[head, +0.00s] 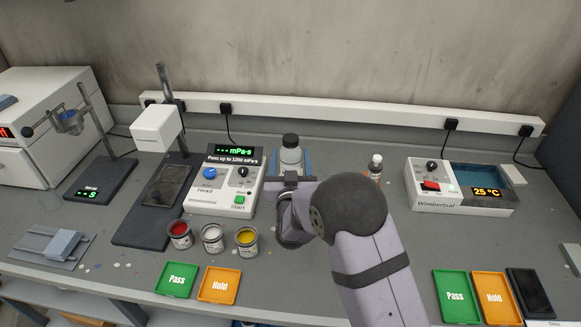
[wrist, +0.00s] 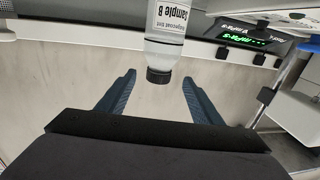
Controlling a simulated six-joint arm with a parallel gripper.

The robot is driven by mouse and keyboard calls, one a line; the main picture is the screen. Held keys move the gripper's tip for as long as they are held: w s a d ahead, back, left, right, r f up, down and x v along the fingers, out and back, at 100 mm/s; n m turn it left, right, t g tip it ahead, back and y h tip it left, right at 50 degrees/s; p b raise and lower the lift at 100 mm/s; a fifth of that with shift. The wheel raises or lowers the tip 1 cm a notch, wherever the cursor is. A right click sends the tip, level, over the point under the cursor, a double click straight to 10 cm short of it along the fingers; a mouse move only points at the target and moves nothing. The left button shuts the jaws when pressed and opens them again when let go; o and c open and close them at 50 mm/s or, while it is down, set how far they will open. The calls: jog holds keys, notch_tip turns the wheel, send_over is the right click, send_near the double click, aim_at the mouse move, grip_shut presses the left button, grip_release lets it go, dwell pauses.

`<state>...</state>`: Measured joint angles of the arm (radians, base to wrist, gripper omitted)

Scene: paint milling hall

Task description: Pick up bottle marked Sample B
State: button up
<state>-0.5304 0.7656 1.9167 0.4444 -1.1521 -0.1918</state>
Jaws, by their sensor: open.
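The bottle marked Sample B (wrist: 166,42) is clear to whitish with a black cap and a white label reading "Sample B". It appears upside down at the top of the wrist view. In the head view the bottle (head: 290,152) stands upright behind my gripper, its lower part hidden. My gripper (head: 291,165) is open, with blue fingers to the left and right of the bottle. In the wrist view my gripper (wrist: 158,77) has the cap between its fingertips in the picture, with gaps on both sides. I cannot tell whether the fingertips reach around the bottle.
A viscosity meter (head: 227,183) stands close left of my gripper. Red, white and yellow paint cans (head: 213,238) sit front left. A small bottle (head: 375,166) with a pale cap stands to the right, before the Wimbertsal bath (head: 436,200). Pass and Hold trays (head: 455,297) lie front right.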

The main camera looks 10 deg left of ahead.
aim_at(291, 146)
jog(key=shift+w+a, duration=0.1)
jog(key=shift+w, duration=0.65)
jog(key=shift+w+p, duration=0.1)
jog(key=shift+p, duration=0.25)
jog(key=shift+w+r+p, duration=0.2)
jog(key=shift+w+p, duration=0.1)
jog(key=shift+w, duration=0.05)
jog(key=w+p, duration=0.1)
jog(key=w, duration=0.1)
jog(key=shift+w+a+p, duration=0.2)
jog(key=shift+w+p, duration=0.1)
jog(key=shift+p, duration=0.05)
jog(key=shift+w, duration=0.8)
jog(key=shift+a, duration=0.1)
jog(key=c, duration=1.5)
